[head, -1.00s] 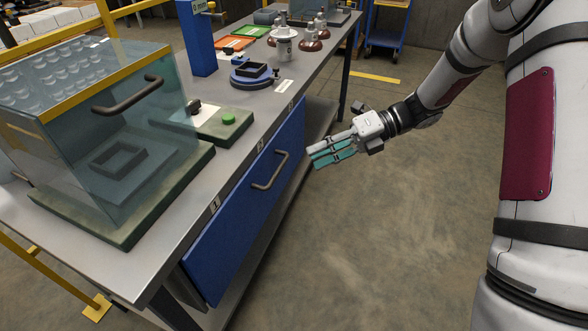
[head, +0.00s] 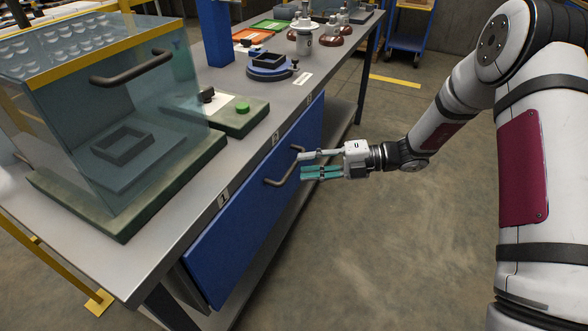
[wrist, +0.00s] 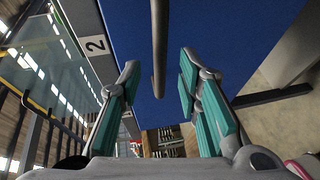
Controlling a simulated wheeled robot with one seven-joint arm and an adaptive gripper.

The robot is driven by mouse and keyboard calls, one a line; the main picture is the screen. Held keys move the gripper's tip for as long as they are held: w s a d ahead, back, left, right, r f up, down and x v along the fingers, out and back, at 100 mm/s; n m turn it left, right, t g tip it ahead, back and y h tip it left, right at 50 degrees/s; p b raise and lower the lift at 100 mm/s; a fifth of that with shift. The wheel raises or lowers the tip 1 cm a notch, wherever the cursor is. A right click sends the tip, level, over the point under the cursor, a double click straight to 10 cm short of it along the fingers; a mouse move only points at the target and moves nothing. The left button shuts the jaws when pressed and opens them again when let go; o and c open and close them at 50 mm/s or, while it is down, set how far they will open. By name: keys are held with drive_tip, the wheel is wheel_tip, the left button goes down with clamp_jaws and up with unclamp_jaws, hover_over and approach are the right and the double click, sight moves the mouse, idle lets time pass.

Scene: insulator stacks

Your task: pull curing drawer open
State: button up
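The curing drawer has a blue front (head: 245,215) under the metal workbench and looks closed. Its dark bar handle (head: 285,170) is on the blue face; in the wrist view the handle (wrist: 159,45) runs up and down ahead of the fingers, in line with the gap between them. My gripper (head: 302,164) is open, its teal-padded fingers just to the right of the handle in the head view.
A glass-walled box (head: 110,120) with its own dark handle stands on the bench (head: 165,245). Open floor (head: 400,250) lies right of the drawer.

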sight(294, 164)
drive_tip(key=shift+s+a+f+b, duration=0.1)
drive_tip(key=shift+a+f+b, duration=0.1)
drive_tip(key=shift+a, duration=0.85)
drive_tip(key=shift+s+a+f+b, duration=0.1)
drive_tip(key=shift+a+f+b, duration=0.1)
drive_tip(key=shift+a, duration=0.85)
clamp_jaws()
